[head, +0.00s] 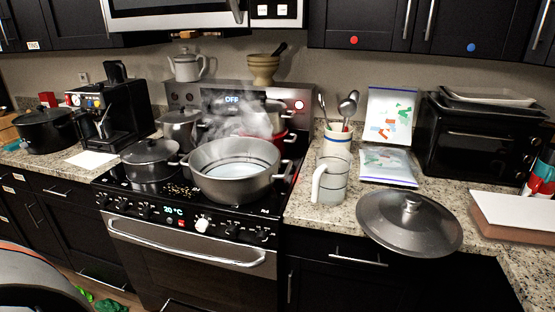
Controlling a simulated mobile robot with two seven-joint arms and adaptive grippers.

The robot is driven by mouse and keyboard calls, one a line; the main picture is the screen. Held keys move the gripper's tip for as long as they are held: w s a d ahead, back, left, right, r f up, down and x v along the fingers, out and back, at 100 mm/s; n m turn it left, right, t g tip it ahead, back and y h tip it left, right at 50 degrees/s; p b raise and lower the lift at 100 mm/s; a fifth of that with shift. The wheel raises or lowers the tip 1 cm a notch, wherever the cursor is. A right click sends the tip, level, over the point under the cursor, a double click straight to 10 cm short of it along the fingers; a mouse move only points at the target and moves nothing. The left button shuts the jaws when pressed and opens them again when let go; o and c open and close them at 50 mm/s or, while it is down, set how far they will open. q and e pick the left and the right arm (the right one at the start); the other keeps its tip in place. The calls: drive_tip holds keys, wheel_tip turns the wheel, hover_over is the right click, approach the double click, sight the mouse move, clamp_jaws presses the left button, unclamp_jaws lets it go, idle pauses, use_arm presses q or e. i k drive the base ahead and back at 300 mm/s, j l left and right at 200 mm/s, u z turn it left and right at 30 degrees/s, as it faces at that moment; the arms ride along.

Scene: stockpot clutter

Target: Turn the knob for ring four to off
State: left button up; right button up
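The stove (190,262) stands at the middle left. Its front panel carries a row of dark knobs, among them one at the left (121,205) and one at the right (262,236), with a light-coloured knob (201,224) between. Labels are too small to read, so I cannot tell which knob is ring four. A front display (173,211) reads about 20 °C. A large open steaming pot (235,185) sits on the front right of the cooktop. Neither gripper is in view.
A lidded pot (150,172) sits front left on the cooktop, with more pots behind. The oven handle (185,243) juts out below the knobs. On the right counter are a large lid (408,238) overhanging the edge and a jug (330,180). Green items (108,304) lie on the floor.

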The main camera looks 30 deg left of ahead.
sight(262, 238)
drive_tip(key=u, duration=1.75)
drive_tip(key=k+z, duration=0.1)
drive_tip(key=z, duration=0.3)
drive_tip(key=k+j+z, duration=0.1)
drive_tip(key=z, duration=0.35)
drive_tip(key=k+z, duration=0.15)
drive_tip(key=z, duration=0.25)
